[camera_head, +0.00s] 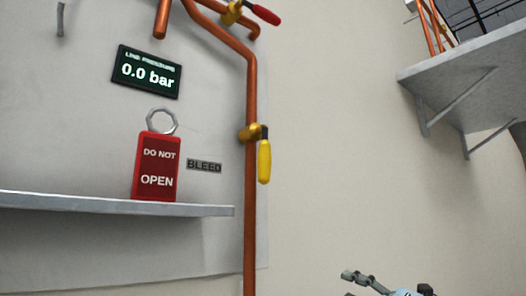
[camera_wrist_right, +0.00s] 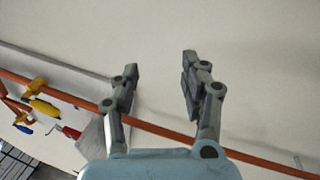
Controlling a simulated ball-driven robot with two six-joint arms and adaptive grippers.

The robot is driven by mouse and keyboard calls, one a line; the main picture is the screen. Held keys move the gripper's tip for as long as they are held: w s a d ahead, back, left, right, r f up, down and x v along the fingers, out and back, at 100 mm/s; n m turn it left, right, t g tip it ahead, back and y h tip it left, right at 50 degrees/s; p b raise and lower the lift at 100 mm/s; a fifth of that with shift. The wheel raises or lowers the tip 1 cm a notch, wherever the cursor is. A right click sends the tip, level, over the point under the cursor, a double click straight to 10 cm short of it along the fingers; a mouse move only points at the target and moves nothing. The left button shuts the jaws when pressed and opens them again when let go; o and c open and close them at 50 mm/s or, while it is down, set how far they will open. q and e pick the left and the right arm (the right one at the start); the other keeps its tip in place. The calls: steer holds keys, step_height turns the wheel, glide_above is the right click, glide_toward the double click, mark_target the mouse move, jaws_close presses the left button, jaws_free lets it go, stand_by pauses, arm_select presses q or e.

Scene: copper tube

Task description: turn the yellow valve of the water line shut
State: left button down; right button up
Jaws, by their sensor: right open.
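The yellow valve handle (camera_head: 264,162) hangs straight down from a brass body (camera_head: 249,132) on the vertical copper pipe (camera_head: 251,220), roughly parallel to the pipe, in the head view. A yellow handle also shows at the left of the right wrist view (camera_wrist_right: 45,108). My right gripper (camera_wrist_right: 160,62) is open and empty, its two fingers apart before a plain wall. In the head view only part of it shows at the bottom right, below and to the right of the yellow handle and clear of it. My left gripper is not in view.
A red-handled valve (camera_head: 264,13) sits higher on the pipes. A pressure display (camera_head: 148,72) reads 0.0 bar. A red "DO NOT OPEN" tag (camera_head: 157,165) stands on a shelf (camera_head: 120,205), beside a "BLEED" label (camera_head: 204,166). A bracketed ledge (camera_head: 465,70) juts out at upper right.

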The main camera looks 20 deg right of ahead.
steer(key=s+a+r+n+g+y+p, duration=0.1)
steer(key=s+a+r+n+g+y, duration=0.1)
steer(key=a+r+n, duration=0.3)
steer(key=s+r+n+g+y, duration=0.1)
steer(key=s+r+n+y, duration=0.15)
steer(key=r, duration=0.45)
steer(key=s+a+r+n+g+y+p, duration=0.1)
steer(key=a+r+n+g, duration=0.15)
steer(key=r+n, duration=0.3)
steer(key=n+g+p, duration=0.1)
steer(key=n+g, duration=0.1)
steer(key=n, duration=0.5)
glide_toward(260, 165)
steer(key=p+x, duration=0.1)
steer(key=x, duration=0.2)
steer(key=p+x, duration=0.2)
steer(key=x, duration=0.1)
steer(key=w+p+x, duration=0.1)
steer(key=x, duration=0.2)
steer(key=shift+w+d+r+p, duration=0.1)
steer(key=shift+r+p, duration=0.15)
steer(key=shift+p, duration=0.05)
steer(key=c, duration=0.9)
jaws_close()
steer(key=shift+w+a+f, duration=0.1)
steer(key=shift+w+a, duration=0.2)
